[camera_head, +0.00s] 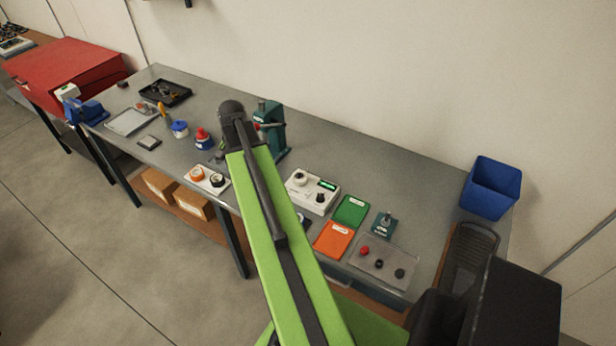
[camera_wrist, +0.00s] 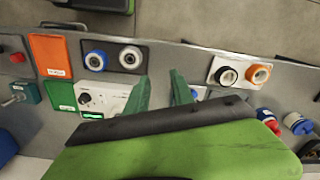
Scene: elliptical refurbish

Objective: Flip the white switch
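I cannot tell for sure which control is the white switch. In the wrist view, a dark panel (camera_wrist: 98,76) carries a white round control (camera_wrist: 130,57) and a blue-ringed one (camera_wrist: 96,60). A white panel (camera_wrist: 214,76) beside it carries a white-ringed black control (camera_wrist: 228,76) and an orange one (camera_wrist: 258,73). The white panel also shows in the head view (camera_head: 218,187), left of my arm. My gripper (camera_wrist: 160,91) has its two green fingers apart, with bench surface visible between them. In the head view its fingertips are mostly hidden by my arm.
A white instrument box (camera_head: 312,195) with a green display stands right of my arm. Green (camera_head: 349,210) and orange (camera_head: 333,240) plates and a teal toggle box (camera_head: 384,226) lie beyond it. A teal press (camera_head: 275,135) stands behind my gripper. A blue bin (camera_head: 490,190) is far right.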

